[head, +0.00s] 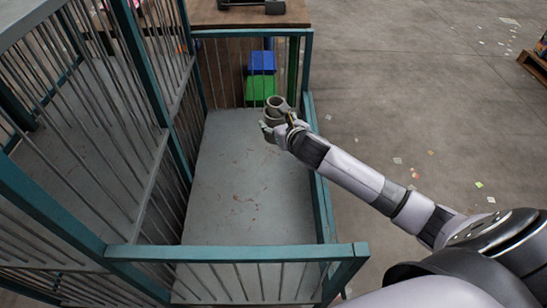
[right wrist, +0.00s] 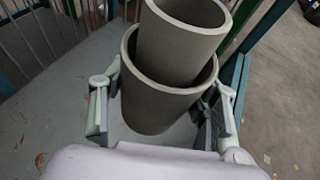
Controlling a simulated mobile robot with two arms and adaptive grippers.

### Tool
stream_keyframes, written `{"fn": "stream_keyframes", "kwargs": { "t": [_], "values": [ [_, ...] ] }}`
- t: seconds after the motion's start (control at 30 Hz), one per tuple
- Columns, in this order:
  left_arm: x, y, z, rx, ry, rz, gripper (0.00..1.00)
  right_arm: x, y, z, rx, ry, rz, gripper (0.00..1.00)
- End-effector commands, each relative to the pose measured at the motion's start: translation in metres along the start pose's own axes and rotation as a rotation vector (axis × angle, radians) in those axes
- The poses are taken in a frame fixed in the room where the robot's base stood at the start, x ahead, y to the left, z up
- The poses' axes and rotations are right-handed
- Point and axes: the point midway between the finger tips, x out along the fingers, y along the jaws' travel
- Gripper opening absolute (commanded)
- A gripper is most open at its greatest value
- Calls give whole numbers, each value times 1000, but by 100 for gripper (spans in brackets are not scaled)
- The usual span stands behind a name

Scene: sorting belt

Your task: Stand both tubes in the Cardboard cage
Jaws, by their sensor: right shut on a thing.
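Two grey, open-ended tubes show at my right gripper (head: 279,126). In the right wrist view, the wider-looking lower tube (right wrist: 158,105) sits between the two fingers, which are shut on it. The upper tube (right wrist: 180,45) rises from within the lower one's rim, seemingly nested in it, tilted slightly. The head view shows their open rims (head: 278,104) above the hand. My right gripper holds them over the far right part of a teal-framed cage (head: 228,253) with a grey floor. I cannot read any label on the cage. My left gripper is out of view.
A blue box (head: 262,61) and a green box (head: 262,88) stand at the cage's far end. A second barred cage (head: 75,115) adjoins on the left. The near grey floor of the middle cage is clear. A wooden table (head: 240,17) stands beyond.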

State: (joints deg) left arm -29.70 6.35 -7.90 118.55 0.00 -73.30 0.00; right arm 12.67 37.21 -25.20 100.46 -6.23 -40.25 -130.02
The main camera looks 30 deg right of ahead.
Motion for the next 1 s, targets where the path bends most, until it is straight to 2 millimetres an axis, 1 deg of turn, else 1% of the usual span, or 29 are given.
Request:
{"fn": "stream_keyframes", "kwargs": {
  "t": [0.03, 0.1, 0.3, 0.4, 0.5, 0.53, 0.67, 0.77, 0.8, 0.9, 1.0],
  "values": [
    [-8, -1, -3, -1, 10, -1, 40, 5, 1, -12, 3, 2, 0, 30],
    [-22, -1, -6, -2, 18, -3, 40, 9, 0, -24, 2, 2, 0, 30],
    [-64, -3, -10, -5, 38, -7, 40, 22, 0, -53, 3, 2, 0, 30],
    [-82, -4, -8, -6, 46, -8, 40, 28, 1, -66, 2, 0, 1, 30],
    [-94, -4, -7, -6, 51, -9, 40, 31, 1, -76, 2, 0, 0, 30],
    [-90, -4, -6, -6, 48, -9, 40, 33, 1, -80, 2, 0, 0, 30],
    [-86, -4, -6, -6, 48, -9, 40, 36, 0, -87, 0, 0, 0, 30],
    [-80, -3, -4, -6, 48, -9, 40, 42, 1, -102, 3, 2, 0, 30],
    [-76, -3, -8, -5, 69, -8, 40, 45, 1, -108, 4, 2, -1, 30],
    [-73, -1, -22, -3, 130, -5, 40, 50, 0, -120, 3, 1, 0, 30],
    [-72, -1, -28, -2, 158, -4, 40, 52, 1, -124, 1, -2, 1, 30]
  ]
}}
